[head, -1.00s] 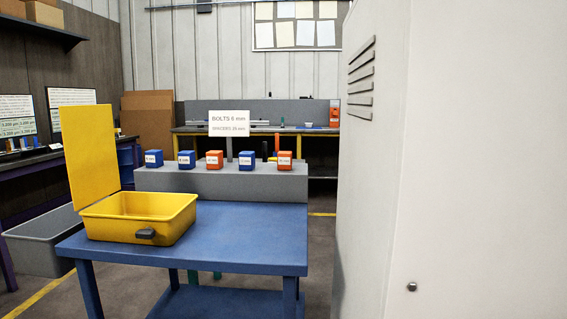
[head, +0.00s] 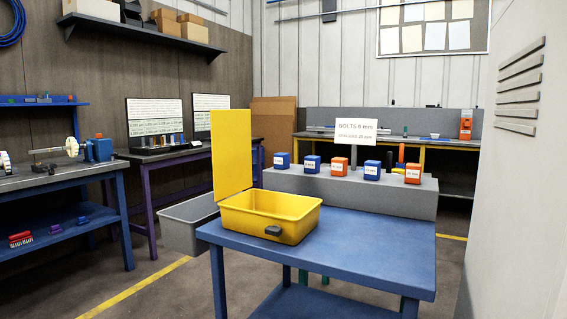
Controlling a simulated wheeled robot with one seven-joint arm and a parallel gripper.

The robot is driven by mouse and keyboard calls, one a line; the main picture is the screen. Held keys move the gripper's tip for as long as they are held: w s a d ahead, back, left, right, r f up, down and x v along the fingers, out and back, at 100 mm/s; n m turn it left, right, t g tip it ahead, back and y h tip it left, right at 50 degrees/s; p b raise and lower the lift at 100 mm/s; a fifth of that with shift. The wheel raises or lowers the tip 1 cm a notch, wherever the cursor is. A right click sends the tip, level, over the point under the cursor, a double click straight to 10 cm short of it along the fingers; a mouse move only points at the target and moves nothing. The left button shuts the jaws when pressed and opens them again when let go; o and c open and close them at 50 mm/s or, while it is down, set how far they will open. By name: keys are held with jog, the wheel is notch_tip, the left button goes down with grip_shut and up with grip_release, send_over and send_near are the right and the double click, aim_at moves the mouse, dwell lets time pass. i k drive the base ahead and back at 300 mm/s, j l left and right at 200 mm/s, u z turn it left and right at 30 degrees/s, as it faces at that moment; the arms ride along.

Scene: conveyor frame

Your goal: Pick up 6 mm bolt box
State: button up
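Several small labelled boxes stand in a row on a grey raised ledge (head: 400,199) behind the blue table. From left to right they are a blue box (head: 281,161), a second blue box (head: 312,164), an orange box (head: 340,168), a third blue box (head: 372,170) and another orange box (head: 412,173). Their labels are too small to read, so I cannot tell which is the 6 mm bolt box. A white sign (head: 355,132) above them reads "BOLTS 6 mm" with a spacers line below. My gripper is not in view.
An open yellow case (head: 240,214) with its lid upright sits on the blue table (head: 370,255). A grey bin (head: 180,236) stands on the floor to its left. A workbench (head: 60,185) lines the left wall. A large white cabinet (head: 520,200) blocks the right side.

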aim_at(281, 161)
jog(key=j+u, duration=0.35)
jog(key=i+j+u, duration=0.3)
jog(key=j, duration=0.2)
jog(key=i+j+u, duration=0.3)
jog(key=i+j, duration=0.15)
jog(key=i+j+u, duration=0.3)
jog(key=i, duration=0.15)
jog(key=i+j+u, duration=0.3)
jog(key=i, duration=0.2)
jog(key=i+z, duration=0.4)
jog(key=i, duration=0.15)
jog(key=i+j+z, duration=0.1)
jog(key=i+z, duration=0.25)
jog(key=i, duration=0.25)
